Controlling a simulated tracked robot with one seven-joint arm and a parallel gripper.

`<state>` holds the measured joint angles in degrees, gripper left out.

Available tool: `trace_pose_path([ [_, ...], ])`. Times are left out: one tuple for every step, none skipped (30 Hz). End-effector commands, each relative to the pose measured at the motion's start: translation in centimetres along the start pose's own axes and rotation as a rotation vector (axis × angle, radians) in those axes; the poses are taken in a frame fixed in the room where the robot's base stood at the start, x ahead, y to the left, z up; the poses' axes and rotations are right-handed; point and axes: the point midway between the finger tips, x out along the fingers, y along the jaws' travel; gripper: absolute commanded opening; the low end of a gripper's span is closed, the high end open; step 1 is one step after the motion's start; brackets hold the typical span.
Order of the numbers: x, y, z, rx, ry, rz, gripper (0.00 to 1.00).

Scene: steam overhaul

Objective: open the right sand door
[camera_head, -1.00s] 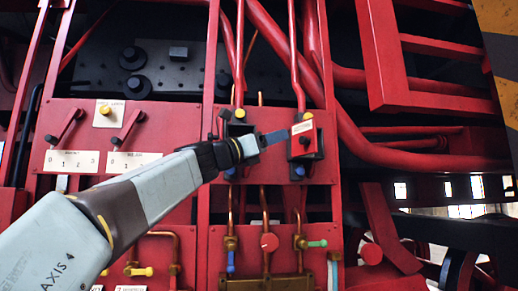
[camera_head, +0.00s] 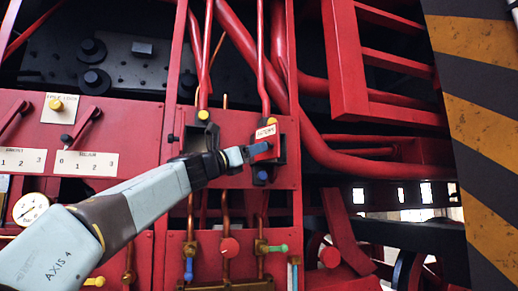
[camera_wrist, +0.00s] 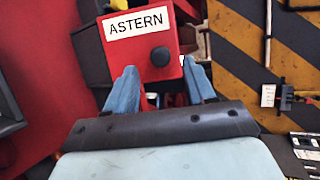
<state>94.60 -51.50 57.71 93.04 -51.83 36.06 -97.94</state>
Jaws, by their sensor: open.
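A red door with a white ASTERN label (camera_wrist: 138,24) and a dark round knob (camera_wrist: 160,57) fills the top middle of the wrist view. In the head view the same red labelled door (camera_head: 265,141) sits in a dark frame on the right part of the red panel. My gripper (camera_wrist: 161,88) is open, with a blue-grey finger on each side below the knob and nothing held between them. Whether the fingers touch the door I cannot tell. In the head view my gripper (camera_head: 252,152) is right at the door's left side. My wrist hides part of the panel left of it.
A dark unit with a yellow cap (camera_head: 203,115) is on the panel to the left. Red pipes (camera_head: 262,60) run above. A yellow-black striped post (camera_head: 480,100) stands at the right.

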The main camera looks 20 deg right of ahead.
Motion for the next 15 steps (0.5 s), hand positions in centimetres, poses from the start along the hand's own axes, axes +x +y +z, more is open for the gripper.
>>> trace_pose_path([
  [0.8, 0.0, 0.0, 0.0, 0.0, -0.001, 0.54],
  [1.2, 0.0, 0.0, 0.0, 0.0, -0.001, 0.54],
  [1.6, 0.0, 0.0, 0.001, 0.0, -0.001, 0.54],
  [1.9, 0.0, 0.0, 0.001, 0.0, -0.001, 0.54],
  [2.2, 0.0, 0.0, 0.001, 0.0, 0.0, 0.54],
  [2.5, 0.0, 0.0, 0.001, 0.0, 0.0, 0.54],
  [2.7, 0.0, 0.0, 0.001, 0.0, 0.0, 0.54],
  [2.8, 0.0, 0.0, 0.001, 0.0, 0.0, 0.54],
  [3.0, 0.0, 0.0, 0.001, 0.0, 0.0, 0.54],
  [3.1, 0.0, 0.0, 0.001, 0.0, 0.001, 0.54],
  [3.1, 0.0, 0.0, 0.001, 0.0, 0.001, 0.54],
  [3.2, 0.0, 0.0, 0.001, 0.0, 0.001, 0.54],
  [3.2, 0.0, 0.0, 0.001, 0.0, 0.001, 0.54],
  [3.2, 0.0, 0.0, 0.001, 0.0, 0.001, 0.54],
  [3.2, 0.0, 0.0, 0.001, 0.0, 0.001, 0.54],
])
